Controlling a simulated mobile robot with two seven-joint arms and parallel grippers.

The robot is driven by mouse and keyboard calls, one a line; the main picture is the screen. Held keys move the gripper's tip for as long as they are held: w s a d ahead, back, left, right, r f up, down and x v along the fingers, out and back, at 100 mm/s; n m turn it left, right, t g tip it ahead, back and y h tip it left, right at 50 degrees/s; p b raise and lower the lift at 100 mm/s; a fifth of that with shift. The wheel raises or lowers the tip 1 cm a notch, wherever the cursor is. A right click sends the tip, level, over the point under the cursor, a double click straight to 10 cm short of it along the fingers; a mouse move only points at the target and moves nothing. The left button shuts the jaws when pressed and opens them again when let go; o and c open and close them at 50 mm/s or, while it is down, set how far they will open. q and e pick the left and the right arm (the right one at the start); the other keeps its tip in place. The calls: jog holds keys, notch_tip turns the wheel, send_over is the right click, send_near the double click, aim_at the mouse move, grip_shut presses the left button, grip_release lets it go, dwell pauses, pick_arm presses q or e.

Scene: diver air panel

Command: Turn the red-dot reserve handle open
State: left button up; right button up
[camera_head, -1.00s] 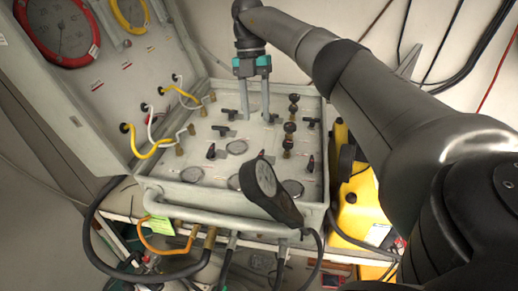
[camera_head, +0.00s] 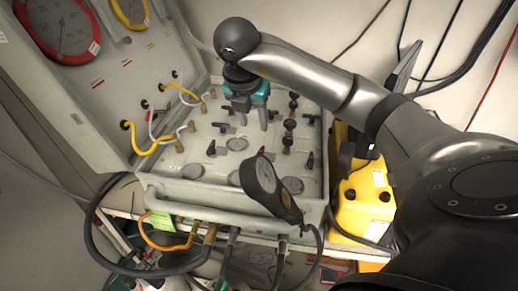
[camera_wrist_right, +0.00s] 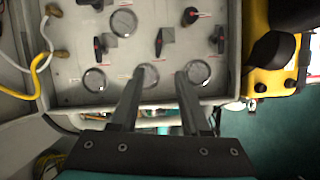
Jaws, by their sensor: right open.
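The grey air panel (camera_head: 160,187) lies open, with several small black handles on its face. One black handle with a reddish mark (camera_head: 311,161) is on its right side; another dark handle (camera_head: 211,149) is left of centre. The marks are too small to tell which is the red-dot reserve handle. In the right wrist view, handles with faint red show at left (camera_wrist_right: 99,47) and right (camera_wrist_right: 220,39). My right gripper (camera_head: 254,122) is open and empty, pointing down over the panel's upper middle. Its fingers (camera_wrist_right: 168,72) are apart in the wrist view, with no handle between them. My left gripper is out of view.
A black gauge (camera_head: 265,178) on a hose stands at the panel's front edge. Yellow and white hoses (camera_head: 150,145) run at the left beside the open lid (camera_head: 100,100). A yellow case (camera_head: 362,205) stands to the right. Round gauges (camera_head: 192,174) are set in the panel.

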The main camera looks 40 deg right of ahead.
jog(key=x, duration=1.5)
jog(key=shift+w+p, duration=0.1)
jog(key=shift+p, duration=0.3)
grip_shut()
